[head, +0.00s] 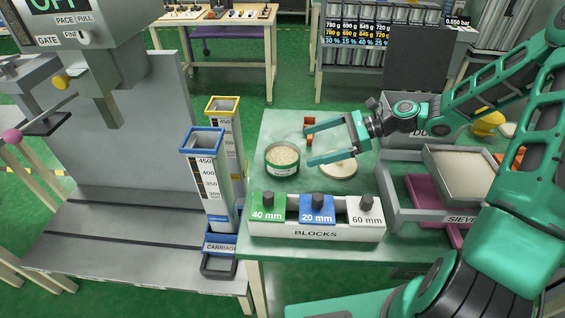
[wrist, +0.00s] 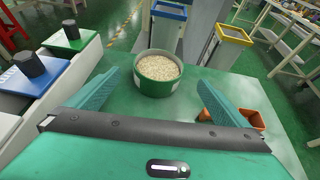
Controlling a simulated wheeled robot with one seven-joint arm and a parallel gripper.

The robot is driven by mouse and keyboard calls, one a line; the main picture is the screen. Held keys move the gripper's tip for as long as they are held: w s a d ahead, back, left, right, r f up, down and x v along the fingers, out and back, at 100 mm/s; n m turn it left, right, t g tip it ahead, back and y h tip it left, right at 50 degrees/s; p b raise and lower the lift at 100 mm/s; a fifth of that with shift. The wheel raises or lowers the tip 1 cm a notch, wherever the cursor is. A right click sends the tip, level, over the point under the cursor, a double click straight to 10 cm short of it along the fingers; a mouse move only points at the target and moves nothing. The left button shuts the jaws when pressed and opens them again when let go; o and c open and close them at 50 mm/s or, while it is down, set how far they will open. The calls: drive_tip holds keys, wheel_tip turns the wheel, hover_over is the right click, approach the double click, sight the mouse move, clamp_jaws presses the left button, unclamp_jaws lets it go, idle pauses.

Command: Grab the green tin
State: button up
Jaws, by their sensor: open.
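The green tin (head: 282,170) is a round, open tin full of pale grains, with a white label on its side. It stands upright on the green table behind the blocks rack. My gripper (head: 308,146) is open and empty, just to the right of the tin in the head view, with its fingers pointing left toward it. In the wrist view the tin (wrist: 158,84) lies ahead, between the lines of the two fingers and beyond their tips (wrist: 160,92). I see no contact between the fingers and the tin.
The BLOCKS rack (head: 315,233) stands in front of the tin. Tall columns with blue (head: 203,140) and yellow (head: 222,104) rims stand to the left. A small orange-brown object (head: 309,129) is behind the gripper, and a round pale disc (head: 338,168) lies below it.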

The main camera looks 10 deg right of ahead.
sight(282, 153)
drive_tip(key=shift+w+a, duration=0.15)
drive_tip(key=shift+a, duration=0.15)
drive_tip(key=x, duration=0.4)
drive_tip(key=shift+a+f, duration=0.15)
drive_tip(key=shift+a, duration=0.25)
drive_tip(key=shift+x, duration=2.65)
drive_tip(key=c, duration=1.4)
drive_tip(key=shift+o, duration=0.2)
